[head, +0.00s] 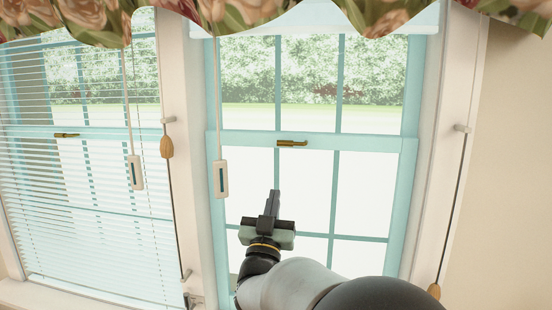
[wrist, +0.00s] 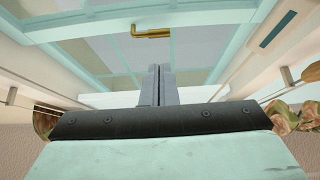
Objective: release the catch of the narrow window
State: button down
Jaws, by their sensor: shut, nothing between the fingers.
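The narrow window (head: 409,165) is the right one in the head view, with a pale teal frame and panes. Its catch (head: 292,143) is a small brass lever on the middle rail, lying level. The catch also shows in the wrist view (wrist: 152,33), ahead of the fingertips and apart from them. My gripper (head: 274,193) is shut and empty, in front of the lower panes and below the catch. Its closed fingers also show in the wrist view (wrist: 160,68).
A wider window (head: 30,133) with blinds and its own brass catch (head: 67,135) is at left. A white cord pull (head: 221,179) hangs left of the narrow window's catch. Wooden tassels (head: 167,147) hang on side cords. A floral valance (head: 290,14) hangs above.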

aim_at(282, 155)
jog(key=shift+w+d+r, duration=0.1)
jog(key=p+x, duration=0.4)
jog(key=x, duration=0.9)
jog(key=shift+w+r+p, duration=0.1)
jog(key=shift+w+p, duration=0.25)
jog(key=shift+p, duration=0.05)
